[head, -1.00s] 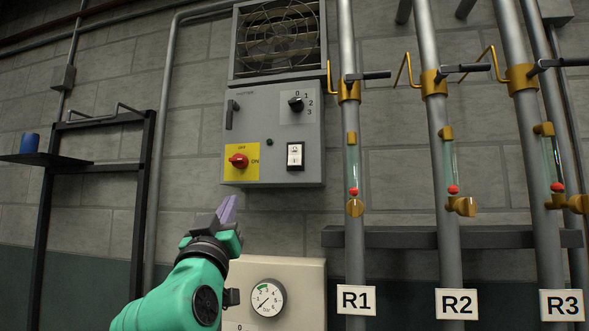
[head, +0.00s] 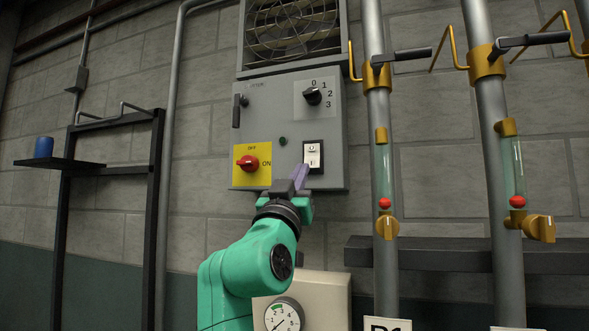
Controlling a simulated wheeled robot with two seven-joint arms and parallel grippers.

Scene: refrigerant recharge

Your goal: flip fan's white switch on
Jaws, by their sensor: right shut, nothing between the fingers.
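The white switch (head: 313,152) sits in a black frame at the lower right of the grey fan control box (head: 290,118). My right gripper (head: 302,172) is shut and empty, with its purple fingertips at the lower left edge of the switch. The fingertips cover part of the switch's lower left corner. I cannot tell whether they touch it. The fan (head: 293,28) is behind a grille above the box. My left gripper is not in view.
The box also carries a red rotary knob (head: 249,163) on a yellow plate and a black selector (head: 313,95). A pressure gauge (head: 284,315) is below. Vertical pipes (head: 379,150) with valves stand to the right. A shelf with a blue cup (head: 44,147) is at the left.

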